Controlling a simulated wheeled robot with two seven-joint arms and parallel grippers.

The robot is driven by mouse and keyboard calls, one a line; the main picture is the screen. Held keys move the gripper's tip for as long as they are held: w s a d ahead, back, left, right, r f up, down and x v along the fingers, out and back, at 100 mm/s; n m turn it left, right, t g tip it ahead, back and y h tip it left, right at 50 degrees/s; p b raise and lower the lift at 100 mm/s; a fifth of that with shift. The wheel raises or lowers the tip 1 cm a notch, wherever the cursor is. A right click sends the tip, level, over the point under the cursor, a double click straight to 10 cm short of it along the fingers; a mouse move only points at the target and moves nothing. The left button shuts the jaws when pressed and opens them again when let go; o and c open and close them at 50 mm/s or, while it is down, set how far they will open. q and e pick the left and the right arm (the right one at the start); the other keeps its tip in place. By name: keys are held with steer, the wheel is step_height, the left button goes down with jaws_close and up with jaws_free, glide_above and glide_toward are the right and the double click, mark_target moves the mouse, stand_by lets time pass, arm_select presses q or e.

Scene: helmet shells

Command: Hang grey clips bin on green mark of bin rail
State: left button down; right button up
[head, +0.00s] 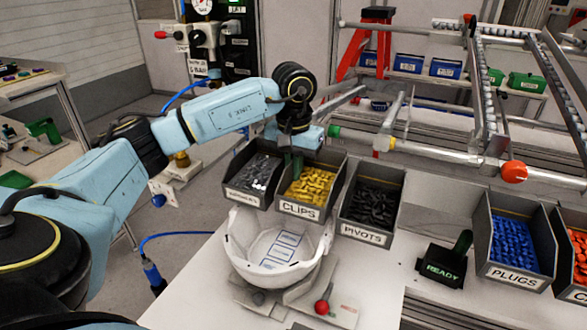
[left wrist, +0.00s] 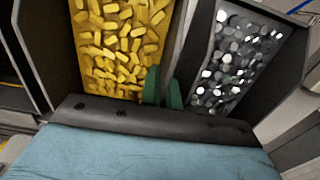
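The grey clips bin (head: 298,210), labelled CLIPS and full of yellow clips, stands in the row of bins behind the white helmet shell. My left gripper (head: 297,163) reaches down at its back left. In the left wrist view, the two green fingers (left wrist: 163,90) are close together at the bin's side wall, beside the yellow clips (left wrist: 120,40). I cannot tell whether they grip that wall. The green mark (head: 333,131) is on the bin rail (head: 355,137), just behind and above the bin. My right gripper is not in view.
A bin of grey metal parts (head: 247,197) stands close on the left, the PIVOTS bin (head: 363,236) on the right. The helmet shell (head: 238,262) is in front. The READY box (head: 441,271) stands farther right.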

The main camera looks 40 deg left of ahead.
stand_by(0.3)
arm_select(q)
steer(key=c, duration=1.6)
jaws_free()
steer(key=shift+o, duration=0.2)
step_height(320, 180, up, 9)
steer(key=shift+f+b, duration=0.2)
steer(key=shift+b, duration=0.15)
step_height(320, 180, up, 4)
steer(key=shift+f+p, duration=0.1)
steer(key=shift+p, duration=0.65)
steer(key=shift+r, duration=0.5)
